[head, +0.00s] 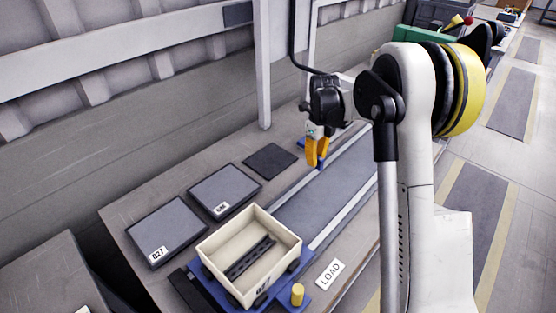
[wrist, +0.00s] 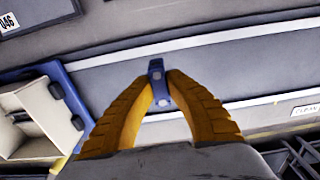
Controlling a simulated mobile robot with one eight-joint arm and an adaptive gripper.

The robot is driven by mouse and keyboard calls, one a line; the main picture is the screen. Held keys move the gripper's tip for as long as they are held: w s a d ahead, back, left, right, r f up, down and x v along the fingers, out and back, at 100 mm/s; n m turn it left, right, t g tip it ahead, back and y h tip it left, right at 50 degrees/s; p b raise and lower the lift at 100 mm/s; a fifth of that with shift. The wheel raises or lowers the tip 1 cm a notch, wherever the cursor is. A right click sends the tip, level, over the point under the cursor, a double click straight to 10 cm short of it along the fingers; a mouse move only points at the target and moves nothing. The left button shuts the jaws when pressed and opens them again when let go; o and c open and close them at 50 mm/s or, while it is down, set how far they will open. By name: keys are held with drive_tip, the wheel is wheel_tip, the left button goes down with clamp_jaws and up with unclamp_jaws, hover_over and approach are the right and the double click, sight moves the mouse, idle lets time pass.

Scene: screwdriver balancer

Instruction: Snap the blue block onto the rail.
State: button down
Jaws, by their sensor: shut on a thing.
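My gripper (head: 316,162) has two orange-yellow fingers and points down over the far part of a grey track. It is shut on a small blue block (wrist: 156,67), which shows between the fingertips in the wrist view. In the head view only a little blue (head: 321,164) shows at the fingertips. A pale rail (head: 343,209) runs along the near side of the grey track, and another pale rail (wrist: 104,60) edges the far side. The block appears near the far rail; I cannot tell whether they touch.
A cream bin (head: 215,247) holding dark slotted bars sits on a blue carrier at the track's near end. A yellow peg (head: 297,295) and a LOAD label (head: 330,273) are beside it. Dark pads (head: 225,189) lie left of the track. A wall stands behind.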

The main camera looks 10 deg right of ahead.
drive_tip(key=s+d+r+p, duration=0.1)
drive_tip(key=s+d+r, duration=0.1)
drive_tip(key=s+d, duration=0.3)
drive_tip(key=s+d+r+p, duration=0.1)
drive_tip(key=s+d, duration=0.4)
drive_tip(key=s, duration=0.6)
drive_tip(key=shift+d+r, duration=0.3)
drive_tip(key=shift+r, duration=0.35)
drive_tip(key=shift+w, duration=0.1)
